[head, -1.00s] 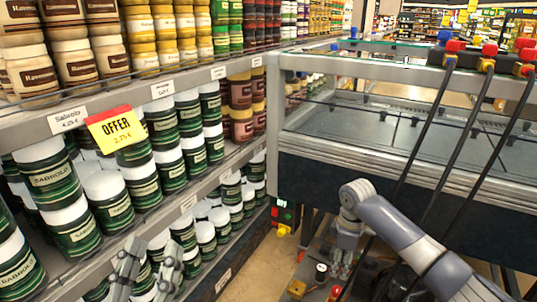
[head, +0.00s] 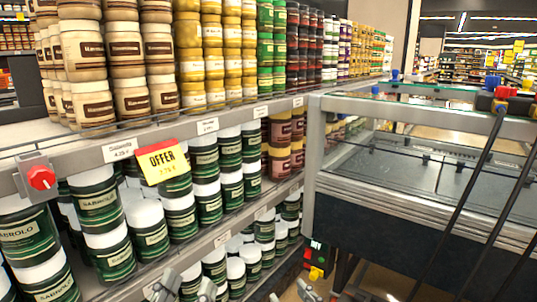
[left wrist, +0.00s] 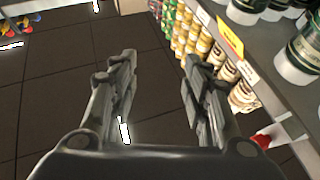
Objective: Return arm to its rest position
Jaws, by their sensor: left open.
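My left gripper (head: 188,288) shows at the bottom edge of the head view, in front of the lower shelf of green jars. In the left wrist view its two fingers (left wrist: 160,90) are spread apart with nothing between them, above dark floor tiles. Only the fingertips show in the head view. A small grey piece at the bottom edge of the head view, right of the left gripper, may be part of my right arm. Whether it is the right gripper I cannot tell, and its jaws do not show.
Shelves (head: 225,113) of jars run along the left, with a yellow offer tag (head: 163,161) and a red knob (head: 41,178) on the edge. A glass-topped case (head: 420,160) stands right, crossed by black hoses (head: 470,200). A control box (head: 316,257) sits low between them.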

